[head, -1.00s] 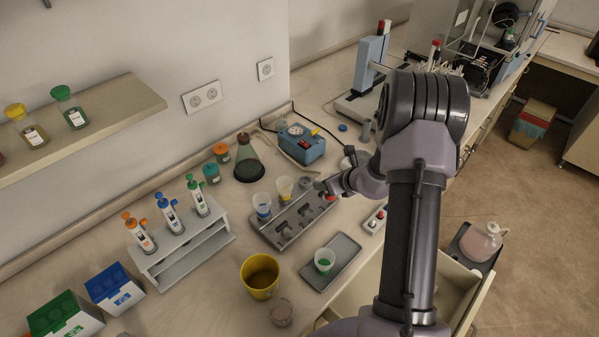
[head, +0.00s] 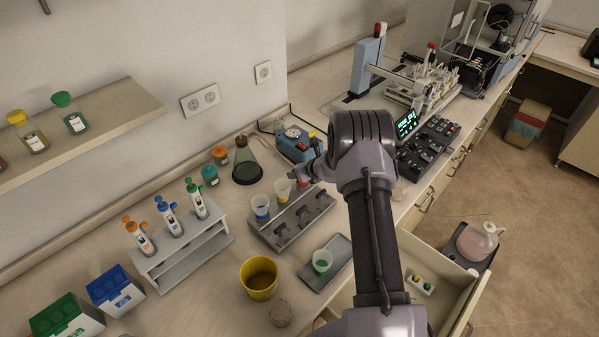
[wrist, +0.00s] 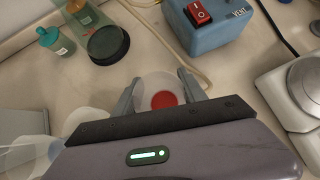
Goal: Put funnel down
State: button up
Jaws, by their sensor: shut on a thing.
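My gripper (wrist: 160,90) is shut on a translucent funnel (wrist: 160,92) with a red middle, one finger on each side of it in the wrist view. In the head view my gripper (head: 304,180) and a bit of the red funnel (head: 303,184) show at the far end of the grey rack (head: 268,232). A funnel with blue (head: 261,207) and one with yellow (head: 282,189) stand in the rack, in line with it. I cannot tell whether the held funnel touches the rack. A funnel with green (head: 322,261) stands on a grey tray (head: 312,281).
A blue box with a red switch (wrist: 212,25) is just beyond my gripper, with a pale hose (wrist: 150,28) beside it. A flask (head: 247,167) and capped bottles (head: 210,176) stand behind the rack. A yellow pot (head: 260,278) is in front. An open drawer (head: 450,290) juts out right.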

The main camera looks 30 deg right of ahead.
jog(key=o, duration=1.4)
jog(key=shift+f, duration=0.15)
